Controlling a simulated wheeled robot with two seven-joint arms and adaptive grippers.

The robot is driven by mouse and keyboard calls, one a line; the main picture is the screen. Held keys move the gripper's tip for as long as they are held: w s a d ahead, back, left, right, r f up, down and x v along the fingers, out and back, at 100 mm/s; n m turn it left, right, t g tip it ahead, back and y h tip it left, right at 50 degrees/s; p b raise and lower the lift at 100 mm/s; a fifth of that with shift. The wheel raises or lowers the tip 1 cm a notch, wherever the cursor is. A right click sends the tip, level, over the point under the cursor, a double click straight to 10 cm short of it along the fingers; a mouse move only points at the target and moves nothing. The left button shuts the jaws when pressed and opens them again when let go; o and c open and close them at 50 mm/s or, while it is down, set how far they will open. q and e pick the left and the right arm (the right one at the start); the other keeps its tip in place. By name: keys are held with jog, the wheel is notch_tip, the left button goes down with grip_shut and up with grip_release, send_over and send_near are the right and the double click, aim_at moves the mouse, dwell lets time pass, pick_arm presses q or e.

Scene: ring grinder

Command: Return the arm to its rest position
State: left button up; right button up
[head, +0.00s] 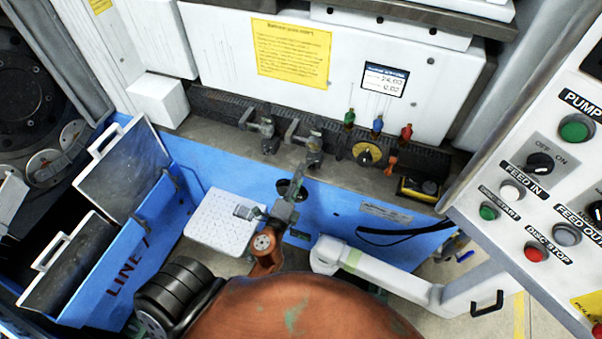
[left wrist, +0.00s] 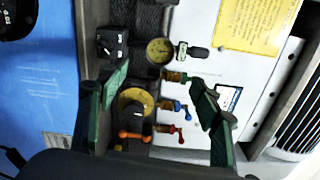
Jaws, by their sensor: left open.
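My left gripper (left wrist: 157,82) shows in the left wrist view, with green fingers spread wide on both sides of the picture. The gap between them holds nothing. Behind the gap are small valves with green, blue (left wrist: 172,105) and red handles and a yellow dial (left wrist: 135,105), with no visible contact. My right gripper shows in neither view.
In the head view, green, blue and red valves (head: 378,124) stand along the back ledge. A control panel (head: 530,190) with buttons is at the right. A blue wall (head: 345,225) edges the work area, with a white perforated plate (head: 212,227) at left.

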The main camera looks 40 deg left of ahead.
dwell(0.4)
pick_arm(q)
notch_tip(320, 180, down, 21)
jog(key=n+g+h, duration=0.2)
jog(key=n+g, duration=0.1)
jog(key=g, duration=0.1)
jog(key=s+d+f+n+g, duration=0.1)
jog(key=s+f+n, duration=0.15)
jog(key=f, duration=0.45)
jog(key=s+f+n+g+h, duration=0.15)
jog(key=s+f, duration=0.25)
jog(key=f, duration=0.4)
jog(key=s+d+f+n+g, duration=0.1)
jog(key=s+f+g, duration=0.1)
jog(key=s+f, duration=0.35)
jog(key=s+f+n+g, duration=0.3)
jog(key=s+f, duration=0.8)
jog(key=f, duration=0.4)
jog(key=s+f+n+g, duration=0.2)
jog(key=s+f, duration=0.2)
jog(key=s, duration=0.7)
jog(key=s+a+f+n+g+b, duration=0.1)
jog(key=s+f, duration=0.4)
jog(key=s, duration=0.6)
jog(key=shift+a+f+n+g+h, duration=0.2)
jog(key=shift+n+g+h, duration=0.15)
jog(key=shift+n+g, duration=0.5)
jog(key=shift+w, duration=0.1)
jog(key=shift+c, duration=0.4)
